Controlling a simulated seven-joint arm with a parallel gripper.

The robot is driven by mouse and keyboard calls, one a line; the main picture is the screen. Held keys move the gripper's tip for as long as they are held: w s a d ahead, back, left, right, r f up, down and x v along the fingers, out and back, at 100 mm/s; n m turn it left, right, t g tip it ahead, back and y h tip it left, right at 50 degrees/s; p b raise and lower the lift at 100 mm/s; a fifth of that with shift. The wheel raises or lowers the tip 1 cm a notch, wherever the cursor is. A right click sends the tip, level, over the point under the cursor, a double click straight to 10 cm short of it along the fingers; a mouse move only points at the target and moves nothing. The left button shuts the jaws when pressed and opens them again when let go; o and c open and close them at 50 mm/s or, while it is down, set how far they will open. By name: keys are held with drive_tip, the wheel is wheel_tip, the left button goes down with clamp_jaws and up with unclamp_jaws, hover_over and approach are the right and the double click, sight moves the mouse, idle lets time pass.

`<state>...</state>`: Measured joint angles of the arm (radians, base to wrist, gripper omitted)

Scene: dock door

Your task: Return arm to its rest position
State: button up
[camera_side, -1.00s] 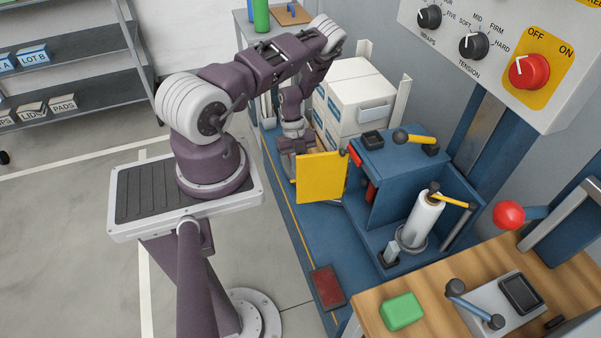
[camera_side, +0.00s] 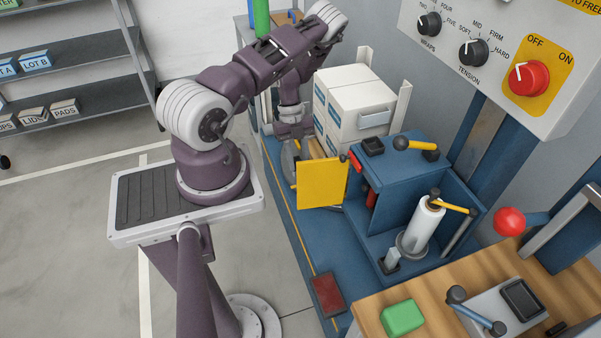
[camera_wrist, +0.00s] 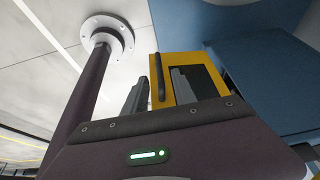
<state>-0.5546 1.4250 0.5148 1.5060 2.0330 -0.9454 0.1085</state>
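My arm's end reaches down behind the yellow door panel (camera_side: 322,182) in the side view; its fingertips are not clearly visible there. In the wrist view my gripper (camera_wrist: 159,84) has its two grey fingers apart, with nothing held. The yellow panel (camera_wrist: 202,70) shows beyond the fingers, with a dark bar handle (camera_wrist: 157,79) that appears between them in the picture. I cannot tell how far the handle is from the fingers. The panel stands upright beside the blue housing (camera_side: 400,180).
White boxes (camera_side: 352,102) are stacked behind the panel, close to my arm. A film roll (camera_side: 421,222) stands in the blue housing. A control panel (camera_side: 500,60) with a red knob (camera_side: 528,77) is at upper right. The floor (camera_side: 70,240) at left is clear.

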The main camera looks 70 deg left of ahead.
drive_tip(key=shift+a+r, duration=0.2)
drive_tip(key=shift+r, duration=0.2)
drive_tip(key=w+a+r+n+t+y, duration=0.2)
drive_tip(key=w+r+t+y, duration=0.15)
drive_tip(key=w+r, duration=0.7)
drive_tip(key=w+d+r+n+t+y, duration=0.1)
drive_tip(key=w+r+n+t+y, duration=0.3)
drive_tip(key=r, duration=0.6)
drive_tip(key=w+d+r+n+t+y, duration=0.1)
drive_tip(key=w+r+n, duration=0.2)
drive_tip(key=w+r, duration=0.55)
drive_tip(key=s+d+r+n+g, duration=0.1)
drive_tip(key=s+d+r+n, duration=0.6)
drive_tip(key=s+d+r, duration=0.75)
drive_tip(key=s+d+f+n+g+h, duration=0.1)
drive_tip(key=s+d+h, duration=0.3)
drive_tip(key=s+d, duration=0.9)
drive_tip(key=s+g, duration=0.1)
drive_tip(key=s, duration=0.3)
drive_tip(key=shift+s+d+n, duration=0.2)
drive_tip(key=shift+d+n, duration=0.15)
drive_tip(key=shift+n, duration=0.05)
